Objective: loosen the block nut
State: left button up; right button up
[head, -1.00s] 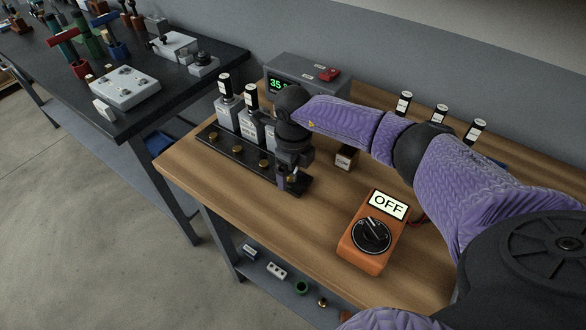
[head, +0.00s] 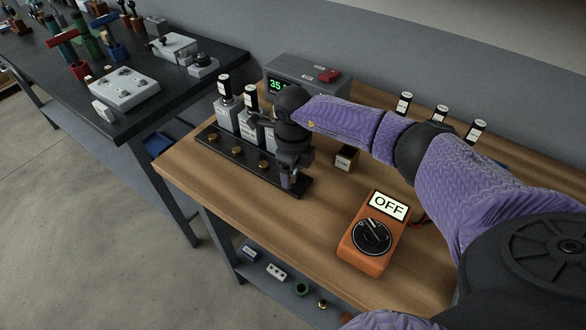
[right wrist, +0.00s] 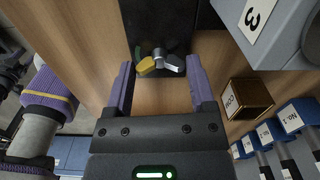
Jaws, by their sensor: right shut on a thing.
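The block nut (right wrist: 160,65) is a small wing nut with one yellow wing and one grey wing. It sits at the end of the black bar (right wrist: 161,20) in the right wrist view. My right gripper (right wrist: 160,72) has its two purple fingers on either side of the nut, shut on its wings. In the head view my right gripper (head: 287,184) points down at the near right end of the black bar (head: 220,145), and it hides the nut there.
A small brass-fronted block (head: 346,159) stands right of the gripper. An orange OFF dial box (head: 375,232) is nearer. A grey display box (head: 300,78) stands behind.

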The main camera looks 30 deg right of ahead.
jog(key=n+b, duration=0.2)
jog(key=n, duration=0.5)
jog(key=n+b, duration=0.1)
jog(key=n, duration=0.5)
jog(key=shift+b, duration=0.4)
jog(key=n+b, duration=0.1)
jog(key=n, duration=0.3)
jog(key=shift+n, duration=0.4)
jog(key=n+b, duration=0.1)
jog(key=n, duration=0.2)
jog(key=shift+n, duration=0.4)
pick_arm(q)
notch_tip(320, 180, down, 8)
jog(key=s+a+b, duration=0.2)
jog(key=shift+s+g, duration=0.3)
jog(key=shift+g, duration=0.1)
pick_arm(e)
jog(key=n, duration=0.5)
jog(key=shift+n, duration=0.4)
pick_arm(q)
jog(key=shift+a, duration=0.2)
pick_arm(e)
jog(key=shift+r, duration=0.1)
